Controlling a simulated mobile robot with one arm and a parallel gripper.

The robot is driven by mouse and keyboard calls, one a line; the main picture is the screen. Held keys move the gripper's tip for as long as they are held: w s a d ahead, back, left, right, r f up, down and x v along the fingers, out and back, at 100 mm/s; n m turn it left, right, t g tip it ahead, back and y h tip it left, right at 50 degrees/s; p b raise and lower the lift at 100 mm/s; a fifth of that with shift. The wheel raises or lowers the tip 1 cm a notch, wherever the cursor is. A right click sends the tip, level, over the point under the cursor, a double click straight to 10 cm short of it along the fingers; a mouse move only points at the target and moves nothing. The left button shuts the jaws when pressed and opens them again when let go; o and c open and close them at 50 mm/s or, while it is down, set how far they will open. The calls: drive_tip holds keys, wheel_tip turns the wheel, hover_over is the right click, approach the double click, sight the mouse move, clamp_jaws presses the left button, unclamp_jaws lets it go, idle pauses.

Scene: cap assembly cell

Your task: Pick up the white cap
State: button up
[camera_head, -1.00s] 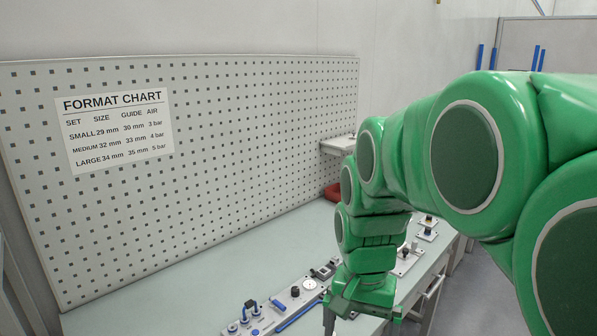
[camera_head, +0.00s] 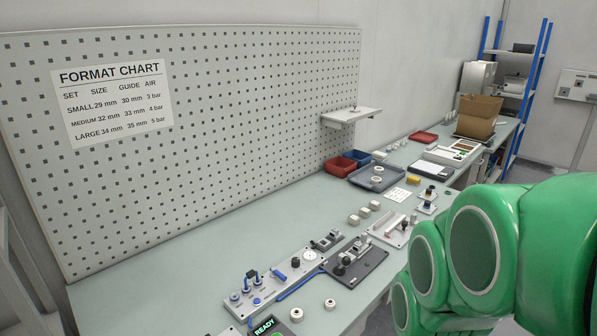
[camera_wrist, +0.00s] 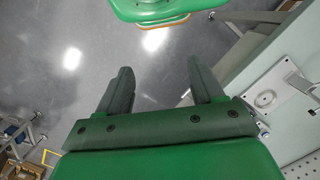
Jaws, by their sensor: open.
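Two small white round pieces with dark centres, which look like caps, lie near the table's front edge in the head view: one white piece (camera_head: 296,314) and another (camera_head: 330,304) to its right. Two more pale round pieces (camera_head: 377,175) sit in a grey-blue tray (camera_head: 358,182) farther back. I cannot tell which is the white cap. My gripper (camera_wrist: 163,82) shows in the wrist view, open and empty, with grey floor behind its fingers. It is out of frame in the head view, where my green arm fills the lower right.
A grey fixture plate (camera_head: 245,305) with blue and black parts and a dark plate (camera_head: 357,262) stand on the table (camera_head: 190,255). The table's left part is clear. A table edge shows at right in the wrist view.

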idle(0.3)
drive_tip(key=m+t, duration=0.2)
approach(297, 310)
drive_tip(key=shift+s+d+f, duration=0.3)
drive_tip(key=shift+s+d, duration=0.2)
drive_tip(key=shift+w+a+f, duration=0.3)
drive_tip(key=shift+f, duration=0.05)
drive_tip(key=shift+w+a+f, duration=0.1)
drive_tip(key=shift+f, duration=1.8)
drive_tip(key=shift+w+a+f, duration=0.1)
drive_tip(key=shift+w+f, duration=0.05)
drive_tip(key=shift+f, duration=1.8)
drive_tip(key=c, duration=0.8)
